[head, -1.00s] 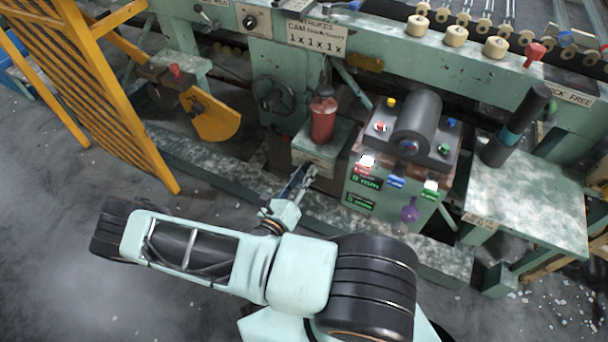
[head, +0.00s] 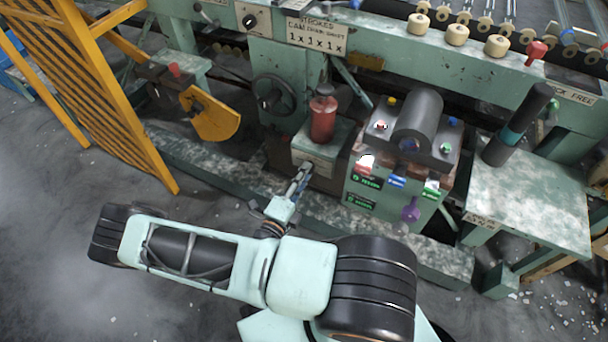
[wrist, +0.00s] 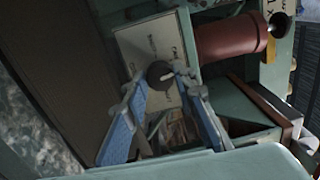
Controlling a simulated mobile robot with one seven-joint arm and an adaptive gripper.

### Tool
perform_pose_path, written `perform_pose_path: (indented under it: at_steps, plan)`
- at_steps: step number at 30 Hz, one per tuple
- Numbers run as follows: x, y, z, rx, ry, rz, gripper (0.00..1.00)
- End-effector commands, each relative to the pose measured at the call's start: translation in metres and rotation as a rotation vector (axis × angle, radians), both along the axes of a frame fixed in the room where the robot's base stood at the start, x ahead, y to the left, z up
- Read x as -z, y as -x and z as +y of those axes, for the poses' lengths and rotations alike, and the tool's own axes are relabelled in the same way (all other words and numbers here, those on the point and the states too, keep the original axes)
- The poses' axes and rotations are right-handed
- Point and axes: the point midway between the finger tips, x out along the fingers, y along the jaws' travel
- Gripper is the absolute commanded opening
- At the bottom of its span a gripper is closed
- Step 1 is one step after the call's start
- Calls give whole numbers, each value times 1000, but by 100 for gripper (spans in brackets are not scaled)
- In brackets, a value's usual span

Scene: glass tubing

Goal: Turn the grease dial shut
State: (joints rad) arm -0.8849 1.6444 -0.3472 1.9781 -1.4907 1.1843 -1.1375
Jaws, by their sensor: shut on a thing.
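The grease dial (wrist: 159,75) is a small dark round knob on a pale lettered plate (wrist: 146,45), seen in the wrist view. My gripper (wrist: 160,82) has its two blue-sided fingers on either side of the knob and is shut on it. In the head view my gripper (head: 303,168) reaches the front of the green box (head: 312,150) under the red grease canister (head: 322,120); the dial itself is hidden there behind the fingers. The lettering is too blurred to read, and I cannot tell the dial's setting.
A control box (head: 384,195) with coloured buttons and a dark cylinder stands just right of the dial. A handwheel (head: 273,96) is up left. A yellow guard (head: 105,95) stands at the far left. The floor between is clear.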

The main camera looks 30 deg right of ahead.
Motion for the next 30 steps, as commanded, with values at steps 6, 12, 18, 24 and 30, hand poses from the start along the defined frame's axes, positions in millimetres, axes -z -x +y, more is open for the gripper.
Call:
perform_pose_path:
  at_steps: [6,12,18,24,30]
  plan:
    - [0,0,-1,1,127,162,1]
    - [0,0,-1,1,244,313,1]
    - [0,1,-1,1,361,463,1]
    - [0,1,-1,2,478,612,1]
    - [0,1,-1,1,594,761,1]
